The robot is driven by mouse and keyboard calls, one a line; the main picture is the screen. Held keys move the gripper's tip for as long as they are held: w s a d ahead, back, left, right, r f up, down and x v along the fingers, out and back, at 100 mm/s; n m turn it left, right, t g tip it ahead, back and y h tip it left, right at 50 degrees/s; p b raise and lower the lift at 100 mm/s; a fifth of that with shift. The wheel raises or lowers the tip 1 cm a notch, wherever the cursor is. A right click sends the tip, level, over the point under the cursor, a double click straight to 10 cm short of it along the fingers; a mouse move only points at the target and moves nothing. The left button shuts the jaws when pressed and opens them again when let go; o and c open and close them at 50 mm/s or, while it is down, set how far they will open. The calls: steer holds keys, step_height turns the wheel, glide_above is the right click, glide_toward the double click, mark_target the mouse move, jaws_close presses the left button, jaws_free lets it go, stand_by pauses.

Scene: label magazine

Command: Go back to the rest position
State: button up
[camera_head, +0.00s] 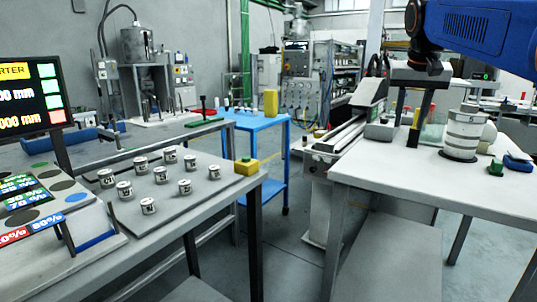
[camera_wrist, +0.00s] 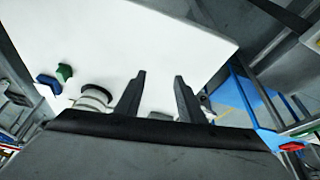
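My gripper (camera_head: 410,105) hangs from the blue arm above the right white table (camera_head: 350,170), with its fingers pointing down. No rest position is marked in view.
A green piece (camera_head: 496,168) and a blue piece (camera_head: 518,164) lie near the table's right side. A rail machine (camera_head: 345,130) runs along its left. A left bench (camera_head: 205,215) bears several labelled cans and a yellow block (camera_head: 246,166). A blue cart (camera_head: 275,125) stands behind.

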steer(key=s+a+f+n+y, duration=0.1)
steer(key=s+a+f, duration=0.3)
steer(key=s+f, duration=1.1)
steer(key=s+a+f+n, duration=0.3)
steer(key=s+a+f, duration=0.1)
steer(key=s+f, duration=1.2)
step_height(320, 180, down, 2)
steer(key=shift+s+a+f+n+t+y, duration=0.1)
steer(key=shift+s+a+n+t+y, duration=0.2)
steer(key=shift+t+y, duration=0.1)
steer(key=shift+w, duration=0.1)
steer(key=shift+c, duration=0.5)
steer(key=shift+d, duration=0.1)
